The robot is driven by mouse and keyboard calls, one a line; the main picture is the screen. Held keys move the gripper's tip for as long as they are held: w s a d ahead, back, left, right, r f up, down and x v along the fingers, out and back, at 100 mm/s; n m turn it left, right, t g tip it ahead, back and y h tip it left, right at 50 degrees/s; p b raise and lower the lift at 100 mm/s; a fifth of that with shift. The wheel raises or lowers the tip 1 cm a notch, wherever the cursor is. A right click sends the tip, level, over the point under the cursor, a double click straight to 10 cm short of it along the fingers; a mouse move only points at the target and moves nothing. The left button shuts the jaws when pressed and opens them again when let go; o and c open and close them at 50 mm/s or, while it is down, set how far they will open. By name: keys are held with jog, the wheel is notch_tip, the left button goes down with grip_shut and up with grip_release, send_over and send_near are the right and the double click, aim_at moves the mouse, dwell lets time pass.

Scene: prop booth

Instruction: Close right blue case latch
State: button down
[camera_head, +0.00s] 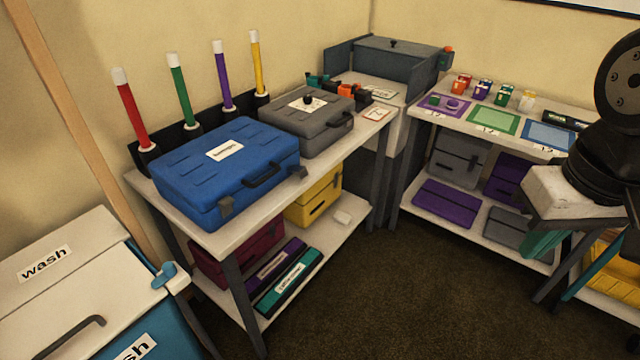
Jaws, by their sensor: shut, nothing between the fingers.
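The blue case (200,185) lies with its lid down on the left bench, a white label (225,149) on top. A dark handle (263,175) is on its front face. The left latch (227,207) is a dark tab at the front near corner. The right latch (298,172) is a dark tab at the front far corner; it appears to stick out from the case, but it is small. My arm, black, shows at the right edge, well apart from the case. My gripper is not visible.
A grey case (307,125) sits close behind the blue case. Upright coloured tubes (222,80) stand along the wall. A white-lidded wash bin (65,260) is at the lower left. The dark carpet (400,290) in front of the bench is clear.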

jog(key=w+a+f+m+g+y, duration=0.2)
jog(key=w+a+f+m+y, duration=0.4)
jog(key=w+a, duration=0.5)
jog(key=w+a+f+m+g+y, duration=0.15)
jog(key=w+a+m+y, duration=0.25)
jog(key=w+a+y, duration=0.6)
jog(key=w+d+f+m+t+h, duration=0.1)
jog(key=w+f+m+t, duration=0.5)
jog(key=f, duration=0.6)
jog(key=w+d+f+m+t+h, duration=0.1)
jog(key=w+f+m+t, duration=0.6)
jog(key=w+f+m, duration=0.2)
notch_tip(320, 180, down, 4)
jog(key=shift+w+r+m, duration=0.1)
jog(key=shift+w+m, duration=0.2)
jog(key=shift+w, duration=0.8)
jog(key=shift+a, duration=0.1)
